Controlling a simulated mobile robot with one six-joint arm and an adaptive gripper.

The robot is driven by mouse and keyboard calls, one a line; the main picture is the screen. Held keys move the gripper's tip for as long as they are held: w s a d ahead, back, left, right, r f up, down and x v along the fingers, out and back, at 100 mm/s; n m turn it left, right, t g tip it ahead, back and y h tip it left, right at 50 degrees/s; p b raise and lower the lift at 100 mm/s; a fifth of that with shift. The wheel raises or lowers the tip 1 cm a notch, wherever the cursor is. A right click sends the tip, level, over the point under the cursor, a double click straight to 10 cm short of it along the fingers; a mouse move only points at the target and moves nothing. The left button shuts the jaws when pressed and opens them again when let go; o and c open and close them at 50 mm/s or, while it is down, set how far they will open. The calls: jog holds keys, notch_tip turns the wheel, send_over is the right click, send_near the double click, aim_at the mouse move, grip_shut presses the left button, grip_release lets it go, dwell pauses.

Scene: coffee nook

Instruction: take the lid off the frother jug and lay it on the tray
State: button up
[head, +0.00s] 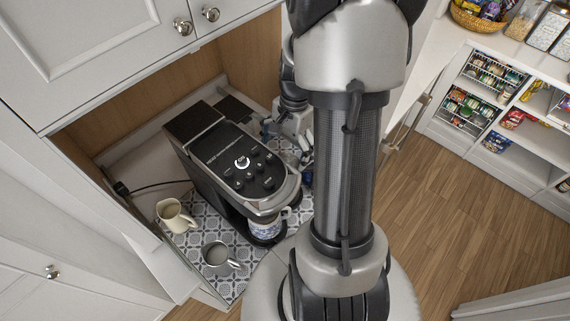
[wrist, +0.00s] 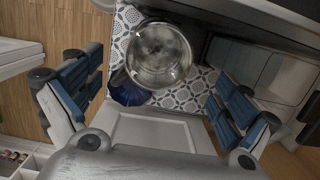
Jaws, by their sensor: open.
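In the wrist view a round, shiny grey vessel (wrist: 158,55) with a dark handle stands on a patterned surface; it looks like the frother jug. Its top looks clear or metallic, and I cannot tell the lid's edge from the jug. My gripper (wrist: 158,88) is open and empty, its blue-padded fingers wide apart on either side of the view, with the jug beyond them. In the head view my gripper (head: 291,148) is beside the coffee machine, mostly hidden by my arm. The grey patterned tray or mat (head: 193,240) lies under the machine. I see no separate lid.
The black and silver coffee machine (head: 238,165) stands close beside my gripper. A patterned mug (head: 264,229) is under its spout. A cream jug (head: 174,214) and a grey metal cup (head: 216,254) stand to its left. Cabinets (head: 90,50) enclose the nook.

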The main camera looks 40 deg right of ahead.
aim_at(285, 161)
jog(key=f, duration=0.3)
jog(key=shift+a+f, duration=0.1)
jog(key=shift+a, duration=0.2)
jog(key=shift+s, duration=0.15)
jog(key=c, duration=1.5)
